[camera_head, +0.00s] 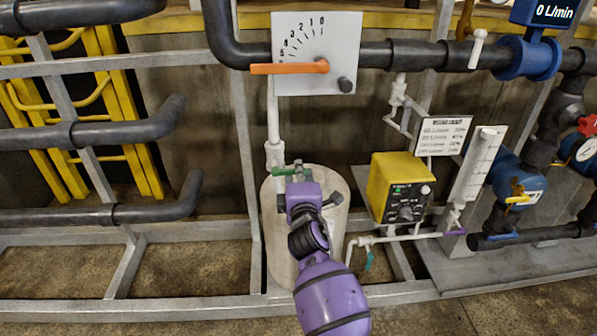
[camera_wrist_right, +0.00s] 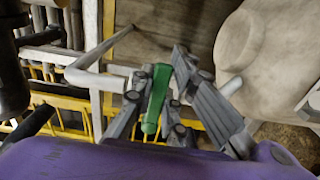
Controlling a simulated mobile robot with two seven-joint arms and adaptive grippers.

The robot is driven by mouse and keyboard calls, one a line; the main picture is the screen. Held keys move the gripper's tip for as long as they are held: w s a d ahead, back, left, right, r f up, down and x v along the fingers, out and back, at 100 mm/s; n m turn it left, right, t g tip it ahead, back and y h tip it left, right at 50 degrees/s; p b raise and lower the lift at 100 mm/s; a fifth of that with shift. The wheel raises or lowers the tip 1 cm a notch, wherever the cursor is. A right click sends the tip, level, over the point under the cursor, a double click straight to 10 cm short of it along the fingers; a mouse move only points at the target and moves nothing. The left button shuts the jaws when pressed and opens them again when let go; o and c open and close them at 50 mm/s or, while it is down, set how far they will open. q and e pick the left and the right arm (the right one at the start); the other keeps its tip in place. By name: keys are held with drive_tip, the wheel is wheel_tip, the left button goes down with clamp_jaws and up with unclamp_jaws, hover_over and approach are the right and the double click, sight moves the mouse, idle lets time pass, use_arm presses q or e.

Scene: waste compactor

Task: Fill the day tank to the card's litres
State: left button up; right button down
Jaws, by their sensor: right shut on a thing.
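The day tank is most likely the pale cylinder (camera_head: 338,240), standing behind my right arm. A white pipe with a green lever (camera_head: 283,171) comes down to its top. My right gripper (camera_head: 300,174) is shut on this green lever; in the right wrist view the lever (camera_wrist_right: 156,100) lies between the fingers. A white card (camera_head: 442,135) with lines of printed text hangs to the right; its text is too small to read. A grey plate with a numbered scale (camera_head: 335,70) carries an orange pointer (camera_head: 288,68) lying nearly level, pointing left near the 5. My left gripper is out of view.
A yellow box with a knob (camera_head: 398,185) and a white gauge strip (camera_head: 477,165) stand right of the tank. A blue meter (camera_head: 545,14) reads 0 L/min. Dark pipes, grey frame bars and a low teal lever (camera_head: 368,260) surround my right arm.

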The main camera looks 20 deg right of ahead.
idle(0.3)
drive_tip(key=c, duration=1.7)
unclamp_jaws()
drive_tip(key=v, duration=1.2)
